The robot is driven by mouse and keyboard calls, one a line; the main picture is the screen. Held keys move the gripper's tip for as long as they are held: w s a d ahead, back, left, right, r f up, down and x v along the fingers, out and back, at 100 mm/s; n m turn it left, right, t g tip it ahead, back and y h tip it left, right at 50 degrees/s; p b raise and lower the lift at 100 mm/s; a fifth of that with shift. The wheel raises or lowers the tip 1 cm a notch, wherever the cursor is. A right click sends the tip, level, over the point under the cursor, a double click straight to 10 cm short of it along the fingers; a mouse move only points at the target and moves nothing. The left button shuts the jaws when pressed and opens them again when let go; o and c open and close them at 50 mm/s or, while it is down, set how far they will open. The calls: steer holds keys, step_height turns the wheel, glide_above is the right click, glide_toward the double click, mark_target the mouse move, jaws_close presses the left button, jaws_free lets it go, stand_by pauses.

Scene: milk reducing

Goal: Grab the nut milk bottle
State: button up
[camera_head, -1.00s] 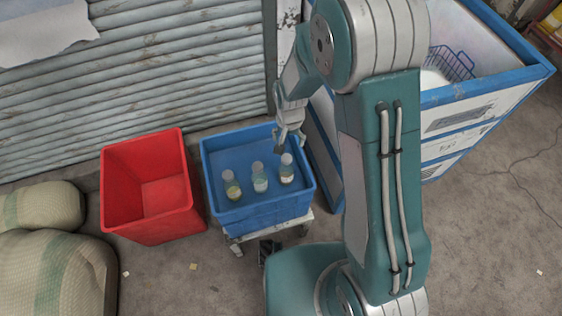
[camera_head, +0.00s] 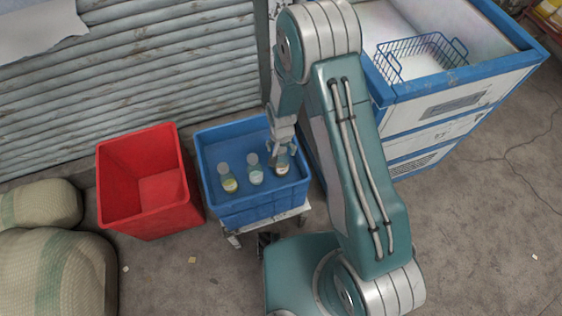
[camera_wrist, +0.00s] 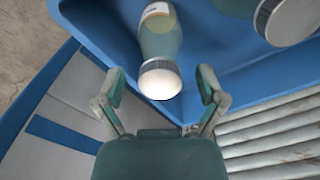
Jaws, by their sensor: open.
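Three small bottles stand in the blue crate: the left bottle (camera_head: 228,178), the middle bottle (camera_head: 255,170) and the right bottle (camera_head: 282,168). Their labels are too small to read, so I cannot tell which is the nut milk. My gripper (camera_head: 281,150) is open at the top of the right bottle and partly hides it. In the wrist view, a bottle with a white cap (camera_wrist: 160,38) points toward my open gripper (camera_wrist: 160,80). Its cap lies between the spread fingers, with gaps on both sides. Another capped bottle (camera_wrist: 285,18) shows at the top right.
The blue crate (camera_head: 250,208) sits on a low stand. A red crate (camera_head: 150,222) is to its left, and a blue-white freezer (camera_head: 440,105) to its right. A shutter (camera_head: 130,85) is behind; sacks (camera_head: 50,270) lie at the left.

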jaws_close()
steer(key=shift+r, duration=0.1)
stand_by(0.3)
